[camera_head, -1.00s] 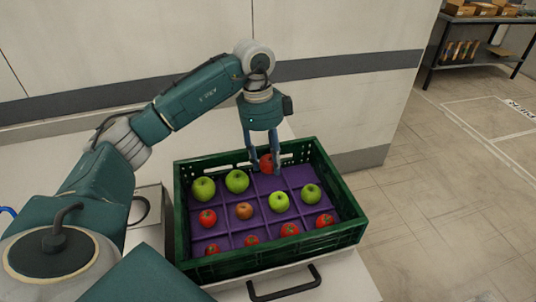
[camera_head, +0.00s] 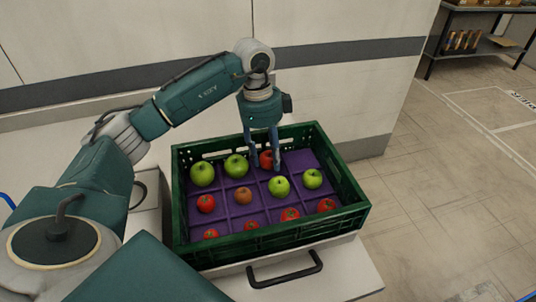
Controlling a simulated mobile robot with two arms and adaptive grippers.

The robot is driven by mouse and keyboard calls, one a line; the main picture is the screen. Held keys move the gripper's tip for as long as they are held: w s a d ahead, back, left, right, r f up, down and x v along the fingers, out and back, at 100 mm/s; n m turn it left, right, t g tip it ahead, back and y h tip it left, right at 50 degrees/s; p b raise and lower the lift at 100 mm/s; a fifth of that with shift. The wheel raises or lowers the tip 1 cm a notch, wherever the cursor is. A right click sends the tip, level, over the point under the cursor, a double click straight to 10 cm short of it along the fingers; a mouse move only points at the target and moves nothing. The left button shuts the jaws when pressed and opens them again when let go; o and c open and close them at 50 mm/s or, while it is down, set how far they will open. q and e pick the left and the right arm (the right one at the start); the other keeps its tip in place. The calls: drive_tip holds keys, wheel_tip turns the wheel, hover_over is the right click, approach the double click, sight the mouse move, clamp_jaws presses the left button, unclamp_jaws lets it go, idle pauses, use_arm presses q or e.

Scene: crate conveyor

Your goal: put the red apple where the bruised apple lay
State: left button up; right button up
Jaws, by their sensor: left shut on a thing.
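My left gripper (camera_head: 264,162) points straight down over the back row of the crate (camera_head: 190,257). It is shut on a red apple (camera_head: 266,158), with one finger on each side. The apple is at the third place from the left in that row; whether it touches the purple tray (camera_head: 300,158) I cannot tell. A brownish apple (camera_head: 243,196), duller than the others, lies in the middle row between a red and a green apple. My right gripper is not in view.
Green apples (camera_head: 202,174) and red apples (camera_head: 206,203) fill several neighbouring compartments. The back right compartment looks empty. The green crate walls stand around the tray. A wall is behind, and a shelf (camera_head: 480,48) is far right.

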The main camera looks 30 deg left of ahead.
use_arm(q)
drive_tip(key=o, duration=1.2)
drive_tip(key=shift+r, duration=0.15)
drive_tip(key=shift+r+p, duration=3)
drive_tip(key=shift+r, duration=0.4)
